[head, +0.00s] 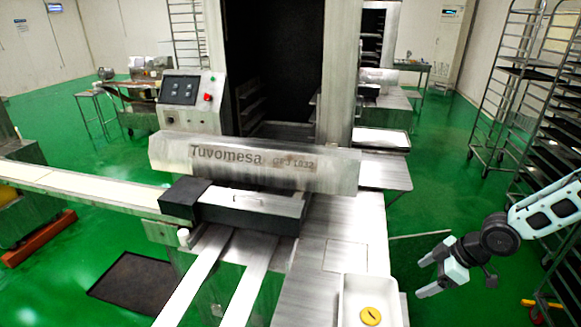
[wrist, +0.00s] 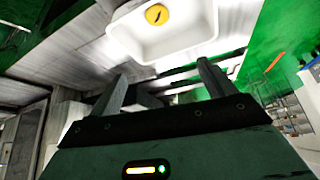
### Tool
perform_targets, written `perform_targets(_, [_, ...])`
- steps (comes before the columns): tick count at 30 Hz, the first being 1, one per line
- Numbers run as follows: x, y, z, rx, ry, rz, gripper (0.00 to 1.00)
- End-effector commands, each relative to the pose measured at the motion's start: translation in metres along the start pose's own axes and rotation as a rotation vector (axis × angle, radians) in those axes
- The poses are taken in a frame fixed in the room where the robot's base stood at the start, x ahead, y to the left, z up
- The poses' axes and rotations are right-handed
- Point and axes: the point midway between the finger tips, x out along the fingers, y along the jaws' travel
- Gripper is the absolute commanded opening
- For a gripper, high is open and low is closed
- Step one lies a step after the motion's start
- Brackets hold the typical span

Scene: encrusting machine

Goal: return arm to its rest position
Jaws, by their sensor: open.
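My gripper (head: 428,277) is at the right of the head view, held over the green floor to the right of the machine's steel table. Its fingers are apart with nothing between them. The two separated fingers also show in the wrist view (wrist: 160,85). A white tray (head: 348,290) stands on the steel table, left of my gripper and apart from it. A yellow round piece (head: 371,316) with a dark mark lies in the tray. In the wrist view the tray (wrist: 190,45) and the yellow piece (wrist: 157,14) are beyond the fingertips.
The Tuvomesa machine (head: 255,165) fills the middle, with a control panel (head: 190,92) behind it and a conveyor (head: 80,184) at left. Tall racks (head: 525,75) stand at the right, close to my arm. Green floor (head: 425,180) is open between the machine and the racks.

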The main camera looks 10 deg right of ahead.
Motion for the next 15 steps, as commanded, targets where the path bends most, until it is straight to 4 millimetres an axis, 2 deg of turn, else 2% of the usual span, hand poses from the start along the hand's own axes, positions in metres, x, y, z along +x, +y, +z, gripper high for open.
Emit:
perform_targets(4, [0.003, -0.006, -0.009, -0.003, -0.058, -0.02, 0.82])
perform_targets(8, [0.005, -0.02, -0.028, 0.004, -0.173, -0.044, 0.82])
perform_targets(15, [-0.003, -0.065, -0.08, 0.047, -0.405, -0.021, 0.82])
